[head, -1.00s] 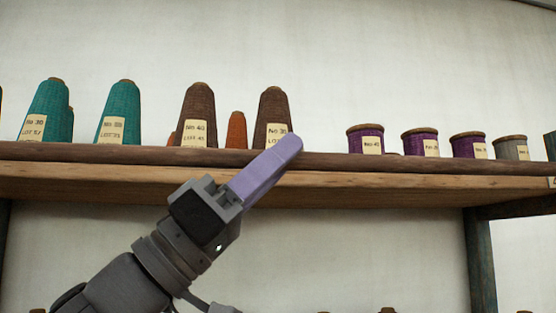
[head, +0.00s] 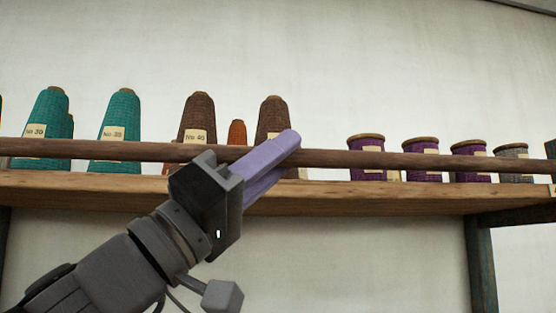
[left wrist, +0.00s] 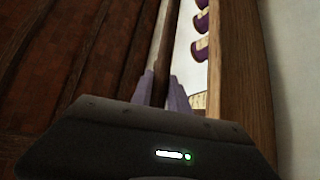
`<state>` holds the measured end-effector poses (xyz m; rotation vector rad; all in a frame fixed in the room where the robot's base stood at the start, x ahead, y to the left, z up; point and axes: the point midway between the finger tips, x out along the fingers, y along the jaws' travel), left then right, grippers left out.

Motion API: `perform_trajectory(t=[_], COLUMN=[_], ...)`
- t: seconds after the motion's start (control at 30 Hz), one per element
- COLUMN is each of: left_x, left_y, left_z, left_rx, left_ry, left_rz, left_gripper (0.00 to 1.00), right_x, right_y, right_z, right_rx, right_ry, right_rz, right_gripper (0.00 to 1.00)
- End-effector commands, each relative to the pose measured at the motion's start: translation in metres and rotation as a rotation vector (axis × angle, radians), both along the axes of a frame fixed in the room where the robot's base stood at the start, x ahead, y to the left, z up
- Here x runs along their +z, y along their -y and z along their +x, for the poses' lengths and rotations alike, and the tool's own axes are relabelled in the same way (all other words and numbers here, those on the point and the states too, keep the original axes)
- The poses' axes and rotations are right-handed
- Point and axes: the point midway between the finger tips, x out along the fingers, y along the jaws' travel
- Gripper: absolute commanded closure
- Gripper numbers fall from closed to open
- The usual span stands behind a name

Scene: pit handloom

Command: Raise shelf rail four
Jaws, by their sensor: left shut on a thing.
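The shelf rail (head: 400,160) is a long dark brown round bar running across the front of the wooden shelf board (head: 370,198). It is above the board's front edge, with a gap between, and crosses in front of the cones and spools. My left gripper (head: 288,143) has pale purple fingers and is shut on the rail near the brown cones. In the left wrist view, the rail (left wrist: 163,50) runs between the two fingers (left wrist: 162,92). The rail's ends are outside the head view. My right gripper is not in view.
Teal cones (head: 120,125), brown cones (head: 198,115) and a small orange cone (head: 237,132) stand on the shelf behind the rail. Purple spools (head: 420,145) and a grey one (head: 511,150) stand to the right. A dark post (head: 481,265) supports the board at right.

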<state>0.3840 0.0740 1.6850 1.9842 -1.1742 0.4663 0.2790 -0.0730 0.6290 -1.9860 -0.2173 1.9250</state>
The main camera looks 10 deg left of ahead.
Motion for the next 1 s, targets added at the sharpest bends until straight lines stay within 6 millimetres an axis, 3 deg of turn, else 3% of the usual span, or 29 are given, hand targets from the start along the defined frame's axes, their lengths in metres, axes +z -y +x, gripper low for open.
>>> perform_trajectory(t=[0.2, 0.5, 1.0], left_x=[0.023, 0.032, 0.027], left_y=[-0.001, -0.003, -0.003], left_z=[0.002, 0.009, 0.011], left_rx=[0.002, 0.001, -0.001], left_ry=[-0.153, -0.310, -0.354], left_rz=[-0.049, -0.099, -0.115], left_gripper=[1.00, 1.00, 1.00], right_x=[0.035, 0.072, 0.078], right_y=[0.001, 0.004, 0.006], right_z=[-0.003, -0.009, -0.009], right_rx=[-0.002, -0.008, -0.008], right_ry=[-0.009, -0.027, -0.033], right_rz=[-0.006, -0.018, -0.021], right_gripper=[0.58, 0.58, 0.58])
